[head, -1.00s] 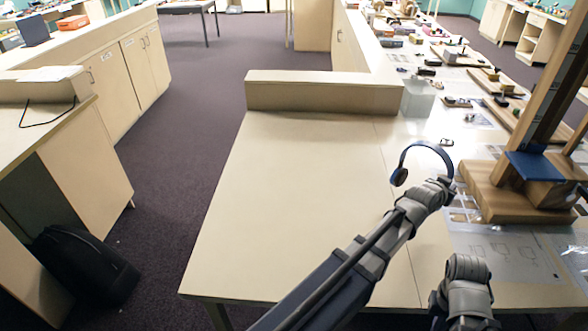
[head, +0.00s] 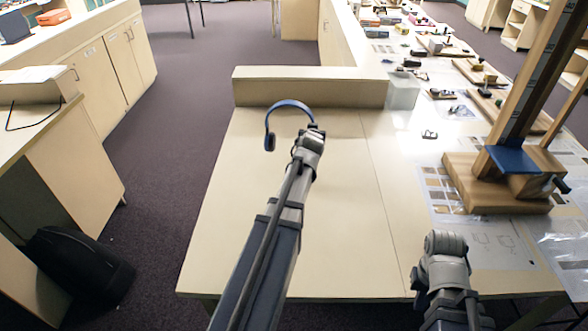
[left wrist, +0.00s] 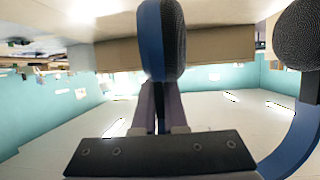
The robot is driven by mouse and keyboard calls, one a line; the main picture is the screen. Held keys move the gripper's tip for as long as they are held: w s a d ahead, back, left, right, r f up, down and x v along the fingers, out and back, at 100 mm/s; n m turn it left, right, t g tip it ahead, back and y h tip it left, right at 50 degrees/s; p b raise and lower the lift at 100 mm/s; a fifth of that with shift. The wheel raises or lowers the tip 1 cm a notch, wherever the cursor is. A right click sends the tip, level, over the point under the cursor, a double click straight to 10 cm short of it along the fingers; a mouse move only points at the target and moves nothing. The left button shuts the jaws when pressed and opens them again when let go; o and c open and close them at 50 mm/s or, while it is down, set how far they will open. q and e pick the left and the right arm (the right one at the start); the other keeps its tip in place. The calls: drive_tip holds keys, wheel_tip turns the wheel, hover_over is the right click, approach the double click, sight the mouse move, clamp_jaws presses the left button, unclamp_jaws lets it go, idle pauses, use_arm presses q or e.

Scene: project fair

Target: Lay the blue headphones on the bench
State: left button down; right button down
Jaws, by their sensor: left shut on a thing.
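The blue headphones (head: 269,142) have a blue band and dark ear pads. In the head view they are held upright above the far left part of the pale bench (head: 345,230). My left gripper (head: 314,132) is shut on one ear cup, at the right end of the band. In the left wrist view that blue cup (left wrist: 155,40) sits at the fingers (left wrist: 153,105), and the other cup is at the upper right. My right gripper (head: 446,245) is over the bench's near right part; its fingers are hidden.
A low raised ledge (head: 310,88) closes the bench's far edge. A clear box (head: 402,92) stands beside it. A wooden stand (head: 495,185) with a tall post and sample sheets fill the right. The bench's middle is bare.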

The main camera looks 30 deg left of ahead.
use_arm(q)
drive_tip(key=s+a+n+y, duration=0.1)
drive_tip(key=s+a, duration=0.1)
drive_tip(key=a, duration=0.3)
drive_tip(key=f+b, duration=0.3)
drive_tip(key=b, duration=0.1)
drive_tip(key=f+b, duration=0.2)
drive_tip(key=shift+w+d+f, duration=0.15)
drive_tip(key=shift+d+f, duration=0.1)
drive_tip(key=shift+f, duration=0.15)
wheel_tip(320, 180, down, 4)
drive_tip(key=b, duration=0.3)
drive_tip(key=shift+r+b, duration=0.25)
drive_tip(key=shift+b, duration=0.1)
